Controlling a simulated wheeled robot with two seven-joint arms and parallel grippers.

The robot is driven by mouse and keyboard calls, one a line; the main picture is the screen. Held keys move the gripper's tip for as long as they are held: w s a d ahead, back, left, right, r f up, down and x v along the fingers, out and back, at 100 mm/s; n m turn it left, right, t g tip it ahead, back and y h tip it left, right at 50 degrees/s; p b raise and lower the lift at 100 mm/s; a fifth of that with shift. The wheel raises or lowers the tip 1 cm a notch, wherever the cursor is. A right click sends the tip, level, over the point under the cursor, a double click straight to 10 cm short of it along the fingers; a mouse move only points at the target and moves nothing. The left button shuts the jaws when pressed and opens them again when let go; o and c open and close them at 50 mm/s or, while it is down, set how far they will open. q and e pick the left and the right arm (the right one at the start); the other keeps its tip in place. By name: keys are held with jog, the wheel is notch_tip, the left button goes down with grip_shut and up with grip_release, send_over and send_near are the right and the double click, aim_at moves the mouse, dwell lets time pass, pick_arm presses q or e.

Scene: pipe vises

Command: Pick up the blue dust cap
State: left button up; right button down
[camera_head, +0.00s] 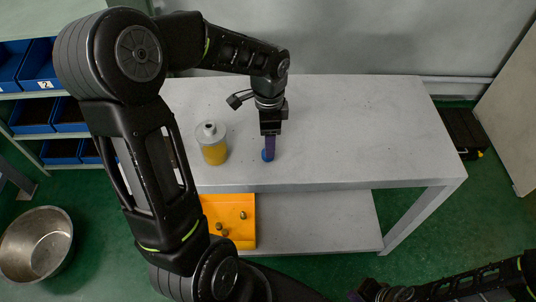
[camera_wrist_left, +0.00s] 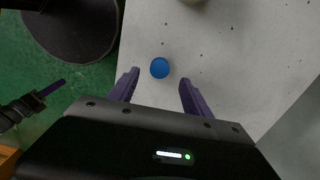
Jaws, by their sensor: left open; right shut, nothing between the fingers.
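The blue dust cap (camera_head: 265,156) lies on the grey table top near its front edge. It also shows in the left wrist view (camera_wrist_left: 159,68), round and fully visible. My left gripper (camera_head: 269,158) points down over the table right at the cap and partly covers it in the head view. In the left wrist view my left gripper (camera_wrist_left: 158,79) is open, with the cap lying ahead of the gap between its purple fingers, not held. My right gripper (camera_head: 355,296) is low at the bottom edge of the head view, shut and empty, away from the table top.
A clear bottle of yellow liquid (camera_head: 213,145) stands on the table left of the cap. An orange tray (camera_head: 229,218) with small metal parts sits on the lower shelf. A steel bowl (camera_head: 37,244) is on the green floor. The table's right side (camera_head: 370,130) is clear.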

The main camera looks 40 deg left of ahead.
pick_arm(q)
jog(key=shift+f, duration=0.1)
notch_tip(320, 180, down, 5)
jog(key=shift+s+f, duration=0.1)
dwell(0.3)
jog(key=shift+c, duration=0.5)
grip_shut()
dwell(0.4)
